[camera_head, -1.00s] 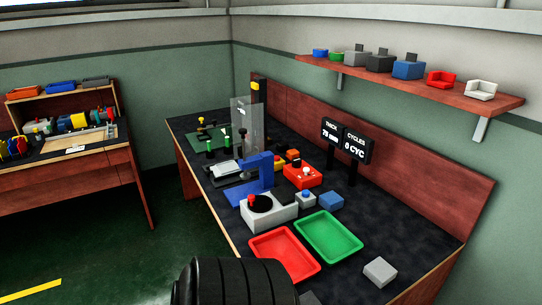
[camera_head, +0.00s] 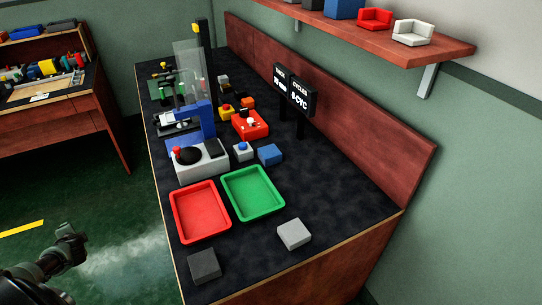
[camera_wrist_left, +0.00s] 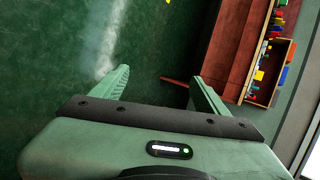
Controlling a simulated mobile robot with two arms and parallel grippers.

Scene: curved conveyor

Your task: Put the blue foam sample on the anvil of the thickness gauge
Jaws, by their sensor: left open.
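The blue foam sample (camera_head: 270,154) is a small blue block lying on the dark bench top, right of a small grey box with a blue button. The thickness gauge (camera_head: 208,168) has a light grey base, a blue upright frame and a red knob. Its round black anvil (camera_head: 189,156) looks bare. My left gripper (camera_head: 72,238) is low at the left in the head view, off the bench over the green floor, far from the sample. In the left wrist view the gripper (camera_wrist_left: 161,84) is open and empty. My right gripper is not in view.
A red tray (camera_head: 200,238) and a green tray (camera_head: 281,209) lie in front of the gauge, both empty. A light grey block (camera_head: 294,234) and a dark grey block (camera_head: 204,265) lie near the front. A red control box (camera_head: 263,125) stands behind. The right bench area is clear.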

